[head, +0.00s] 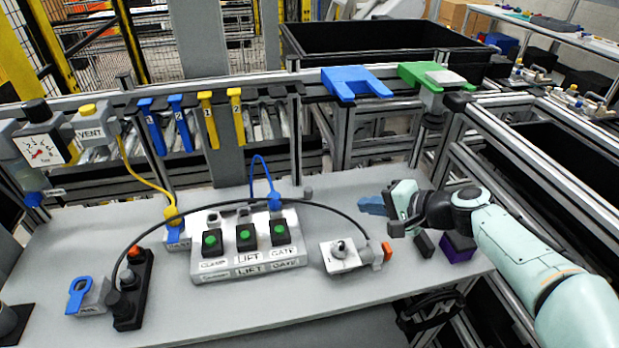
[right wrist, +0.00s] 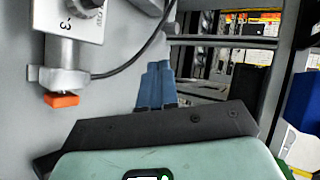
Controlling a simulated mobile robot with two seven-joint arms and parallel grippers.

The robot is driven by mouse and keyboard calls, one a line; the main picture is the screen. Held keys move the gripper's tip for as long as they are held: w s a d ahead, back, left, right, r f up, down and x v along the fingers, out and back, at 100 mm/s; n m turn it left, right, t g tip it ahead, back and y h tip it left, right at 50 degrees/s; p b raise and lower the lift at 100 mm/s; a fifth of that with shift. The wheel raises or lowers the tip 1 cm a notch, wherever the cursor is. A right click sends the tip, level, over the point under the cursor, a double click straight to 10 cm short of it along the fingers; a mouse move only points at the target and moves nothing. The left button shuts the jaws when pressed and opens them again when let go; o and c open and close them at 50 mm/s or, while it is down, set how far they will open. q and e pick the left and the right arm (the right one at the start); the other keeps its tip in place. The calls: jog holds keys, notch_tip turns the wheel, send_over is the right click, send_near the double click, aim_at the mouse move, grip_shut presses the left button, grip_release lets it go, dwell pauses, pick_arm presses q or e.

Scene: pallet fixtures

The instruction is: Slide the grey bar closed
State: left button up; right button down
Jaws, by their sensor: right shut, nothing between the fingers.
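My right gripper (head: 372,206) has its blue fingers together and empty, above the back right part of the grey worktop, pointing left. Its fingers also show in the right wrist view (right wrist: 157,75). A grey selector box (head: 341,256) with a dark knob lies in front of it; a grey fitting with an orange end (head: 387,252) sticks out at its right. In the right wrist view this fitting (right wrist: 66,80) is left of the fingers, apart from them. I cannot tell for sure which part is the grey bar. My left gripper is not in view.
A button box (head: 247,262) with green buttons stands mid-worktop (head: 340,300). A black cable (head: 330,208) arches over it to the selector box. A black block (head: 423,244) and a purple block (head: 459,247) lie under my right arm. Blue and yellow hooks hang behind.

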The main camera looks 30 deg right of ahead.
jog(key=shift+w, duration=0.2)
jog(key=shift+s+r, duration=0.1)
jog(key=shift+s, duration=0.05)
jog(key=x, duration=1)
jog(key=shift+w+a, duration=0.15)
jog(key=shift+w, duration=0.2)
jog(key=shift+w+a+r+p, duration=0.1)
jog(key=shift+w+a+p, duration=0.1)
jog(key=shift+w+p, duration=0.25)
jog(key=shift+w+a+p, duration=0.2)
jog(key=shift+w, duration=0.45)
jog(key=shift+w+a, duration=0.2)
jog(key=shift+w, duration=0.35)
